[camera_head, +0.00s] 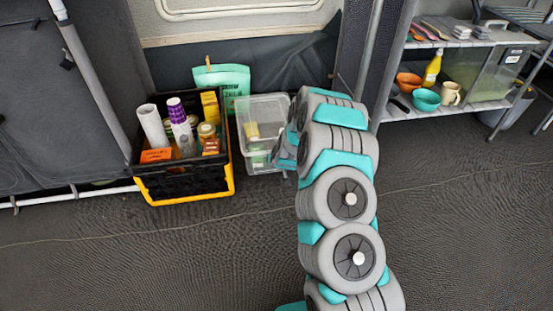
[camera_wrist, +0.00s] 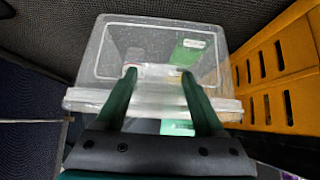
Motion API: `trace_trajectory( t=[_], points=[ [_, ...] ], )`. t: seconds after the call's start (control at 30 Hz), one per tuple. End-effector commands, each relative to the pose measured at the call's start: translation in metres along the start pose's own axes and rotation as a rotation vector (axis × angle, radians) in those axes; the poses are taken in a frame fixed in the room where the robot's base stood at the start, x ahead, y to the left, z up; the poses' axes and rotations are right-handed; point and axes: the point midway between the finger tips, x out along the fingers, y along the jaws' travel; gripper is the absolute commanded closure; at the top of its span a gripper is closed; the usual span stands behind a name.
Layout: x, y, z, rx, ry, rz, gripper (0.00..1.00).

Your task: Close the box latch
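The clear plastic box (camera_head: 255,107) stands on the floor beside the black crate in the head view, its right part hidden behind my arm. In the wrist view the box (camera_wrist: 112,50) fills the middle, with its pale rim (camera_wrist: 85,98) nearest me. Green and light items show through its walls. My gripper (camera_wrist: 159,74) has two dark green fingers, spread apart with nothing seen held between them. They overlap the rim and front of the box; whether they touch it is unclear. The latch cannot be clearly made out between the fingers.
A black and yellow crate (camera_head: 185,190) with bottles and packets stands close left of the box; its yellow side (camera_wrist: 275,85) is at the right in the wrist view. A green bag (camera_head: 222,77) stands behind. A shelf (camera_head: 470,108) stands at right. The front floor is clear.

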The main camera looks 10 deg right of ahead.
Motion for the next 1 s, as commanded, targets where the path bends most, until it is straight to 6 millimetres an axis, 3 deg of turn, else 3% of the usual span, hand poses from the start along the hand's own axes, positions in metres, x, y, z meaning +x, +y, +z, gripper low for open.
trace_trajectory(
  t=[0.1, 0.53, 1.0],
  points=[
    [0.0, 0.0, 0.0, 0.001, 0.0, 0.001, 0.15],
    [-0.008, 0.001, -0.001, 0.002, 0.001, 0.001, 0.15],
    [-0.069, 0.0, -0.001, 0.001, 0.0, 0.0, 0.15]
  ],
)
